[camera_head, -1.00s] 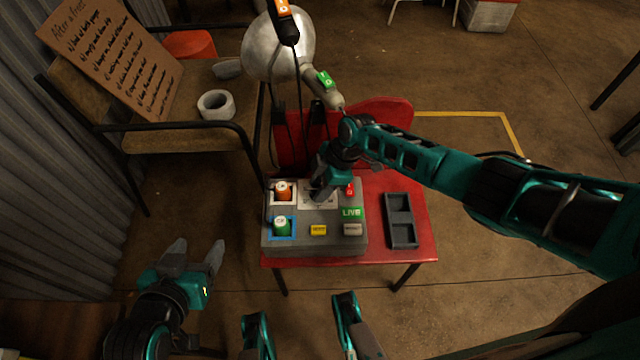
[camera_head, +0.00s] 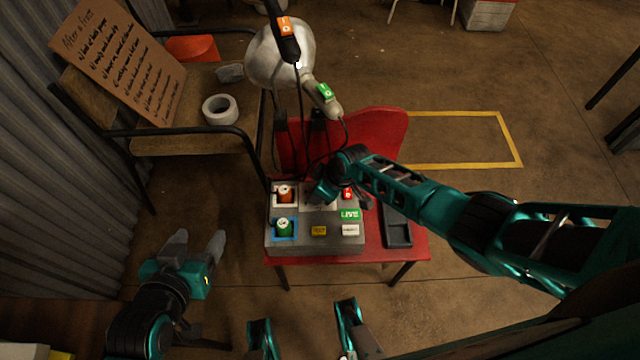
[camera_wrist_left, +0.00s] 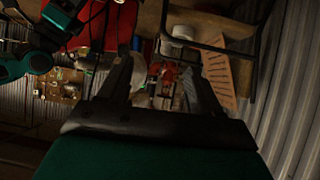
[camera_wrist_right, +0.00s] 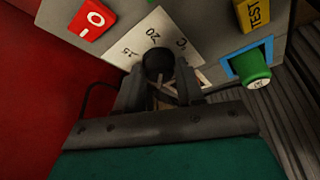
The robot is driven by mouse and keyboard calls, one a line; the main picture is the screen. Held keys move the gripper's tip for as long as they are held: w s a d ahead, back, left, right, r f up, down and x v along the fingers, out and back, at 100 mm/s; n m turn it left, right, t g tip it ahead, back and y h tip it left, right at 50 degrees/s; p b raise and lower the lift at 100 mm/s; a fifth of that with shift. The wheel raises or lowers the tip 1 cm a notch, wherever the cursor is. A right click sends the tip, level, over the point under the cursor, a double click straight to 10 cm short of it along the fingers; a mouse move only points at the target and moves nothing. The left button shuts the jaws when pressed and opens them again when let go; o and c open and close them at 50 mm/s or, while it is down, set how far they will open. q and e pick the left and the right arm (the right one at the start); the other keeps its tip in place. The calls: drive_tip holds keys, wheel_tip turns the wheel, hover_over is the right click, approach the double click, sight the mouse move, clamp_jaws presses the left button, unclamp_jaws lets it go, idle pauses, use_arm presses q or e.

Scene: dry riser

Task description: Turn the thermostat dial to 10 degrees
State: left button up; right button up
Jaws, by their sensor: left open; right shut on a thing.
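The thermostat dial is a dark round knob (camera_wrist_right: 157,62) on a white scale plate (camera_wrist_right: 128,42) in the right wrist view. The plate shows 15, 20 and °C; the rest of the scale is hidden, and I cannot read the dial's setting. My right gripper (camera_wrist_right: 158,82) is shut on the knob, one finger on each side. In the head view my right gripper (camera_head: 319,193) is low over the grey control box (camera_head: 316,244) and hides the dial. My left gripper (camera_head: 198,246) is open and empty, left of the box and apart from it.
A lamp (camera_head: 272,55) with cables stands behind.

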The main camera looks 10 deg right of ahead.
drive_tip(key=shift+s+r+m+h+p, duration=0.15)
drive_tip(key=shift+m+h+p, duration=0.15)
drive_tip(key=shift+m+p, duration=0.5)
drive_tip(key=m, duration=0.2)
drive_tip(key=m+t+h+p, duration=0.1)
drive_tip(key=m, duration=0.1)
drive_tip(key=shift+a+m, duration=0.2)
drive_tip(key=shift+m, duration=0.2)
use_arm(q)
drive_tip(key=shift+s+a+r+y, duration=0.3)
drive_tip(key=shift+s+a+r, duration=0.1)
drive_tip(key=shift+a+r, duration=0.3)
use_arm(e)
drive_tip(key=shift+f+m+h, duration=0.2)
drive_tip(key=shift+m+h, duration=0.5)
drive_tip(key=shift+m, duration=0.8)
drive_tip(key=o, duration=1)
use_arm(q)
drive_tip(key=shift+p, duration=0.3)
use_arm(e)
drive_tip(key=shift+r+t, duration=0.15)
drive_tip(key=shift+t, duration=0.15)
